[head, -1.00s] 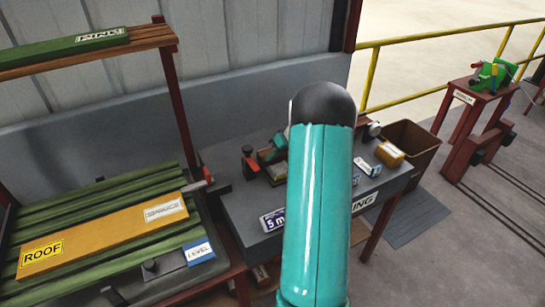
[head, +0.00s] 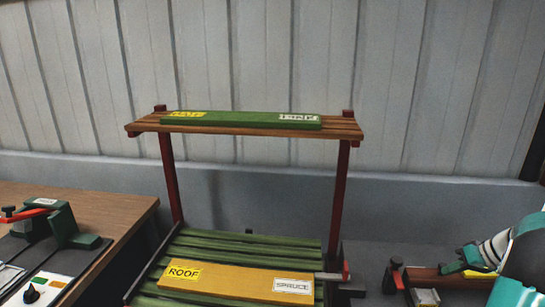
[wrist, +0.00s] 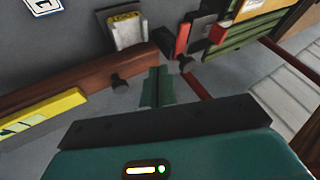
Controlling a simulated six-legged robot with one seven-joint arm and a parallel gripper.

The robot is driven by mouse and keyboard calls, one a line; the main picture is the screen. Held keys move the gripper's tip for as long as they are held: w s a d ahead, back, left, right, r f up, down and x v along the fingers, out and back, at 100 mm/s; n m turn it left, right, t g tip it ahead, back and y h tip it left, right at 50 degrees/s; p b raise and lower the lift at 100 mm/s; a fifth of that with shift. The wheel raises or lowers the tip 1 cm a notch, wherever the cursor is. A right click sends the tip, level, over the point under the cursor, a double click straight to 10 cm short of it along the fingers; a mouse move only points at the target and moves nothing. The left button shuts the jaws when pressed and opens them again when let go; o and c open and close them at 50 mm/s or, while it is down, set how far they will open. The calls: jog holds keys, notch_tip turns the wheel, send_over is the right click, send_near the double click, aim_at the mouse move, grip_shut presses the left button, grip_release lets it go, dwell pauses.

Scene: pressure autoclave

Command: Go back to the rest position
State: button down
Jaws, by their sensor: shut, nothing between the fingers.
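My gripper (wrist: 158,88) shows in the wrist view with its two teal fingers together and nothing between them. It is over a grey surface, close to the end of a brown wooden bar (wrist: 80,85) with dark knobs. In the head view my gripper (head: 452,268) is at the right edge, above a brown wooden piece beside a red clamp (head: 395,276). Part of my arm is cut off by the frame there. I cannot tell whether the fingers touch the wood.
A slatted green bench (head: 250,248) holds an orange ROOF/SPRUCE board (head: 235,283). A wooden shelf (head: 345,128) above carries a green board (head: 240,119). A wooden table (head: 110,205) with a green device (head: 62,222) stands left. A yellow labelled piece (wrist: 40,112) lies near the bar.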

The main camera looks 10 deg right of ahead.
jog(key=a+r+g+h, duration=0.1)
jog(key=a+r, duration=0.5)
jog(key=a, duration=0.6)
jog(key=a+r+g+h, duration=0.1)
jog(key=a+r, duration=0.4)
jog(key=a, duration=0.7)
jog(key=s+a+r+n+t+h, duration=0.1)
jog(key=s+a+h, duration=0.1)
jog(key=s+a, duration=1.4)
jog(key=a, duration=0.3)
jog(key=shift+r+n+t, duration=0.3)
jog(key=shift+t, duration=0.1)
